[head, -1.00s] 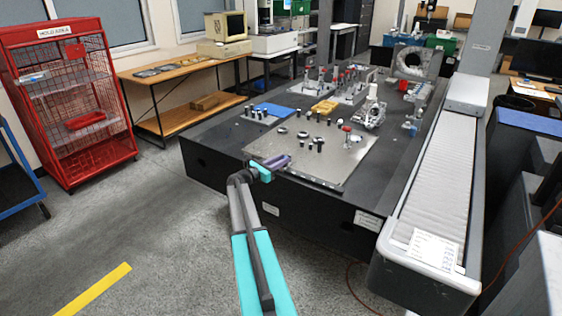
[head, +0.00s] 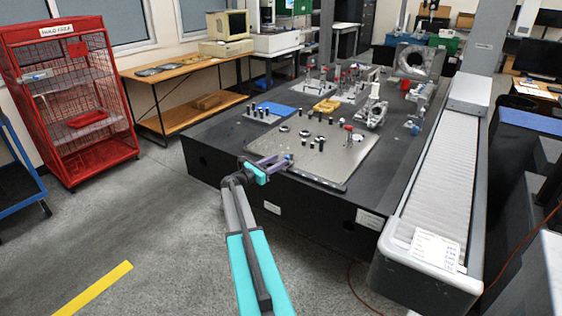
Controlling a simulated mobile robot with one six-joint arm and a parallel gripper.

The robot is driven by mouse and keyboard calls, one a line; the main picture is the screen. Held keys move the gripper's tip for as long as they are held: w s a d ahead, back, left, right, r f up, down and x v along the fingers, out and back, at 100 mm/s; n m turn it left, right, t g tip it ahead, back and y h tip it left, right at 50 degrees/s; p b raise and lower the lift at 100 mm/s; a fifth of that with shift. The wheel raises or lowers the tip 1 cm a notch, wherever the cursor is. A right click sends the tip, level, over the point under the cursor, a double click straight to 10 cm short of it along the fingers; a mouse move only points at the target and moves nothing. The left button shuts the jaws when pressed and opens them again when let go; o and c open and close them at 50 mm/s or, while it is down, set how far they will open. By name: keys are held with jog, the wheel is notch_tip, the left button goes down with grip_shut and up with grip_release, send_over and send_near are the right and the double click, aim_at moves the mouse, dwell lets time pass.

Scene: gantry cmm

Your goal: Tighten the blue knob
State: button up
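My gripper (head: 287,158) has purple fingers and is over the front left edge of the grey metal plate (head: 328,168). Its two fingers show apart, with a narrow gap between them. A small blue spot, which looks like the blue knob (head: 290,156), shows at the fingertips. It is too small to tell whether the fingers are closed on it or only around it.
The plate carries several black posts and a red-topped part (head: 348,128). A blue plate (head: 272,112) and metal fixtures stand farther back on the dark table (head: 215,150). A grey rail (head: 440,185) runs along the right.

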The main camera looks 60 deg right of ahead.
jog(key=v, duration=1)
jog(key=shift+a+b, duration=0.2)
jog(key=shift+b, duration=0.25)
jog(key=shift+w, duration=0.1)
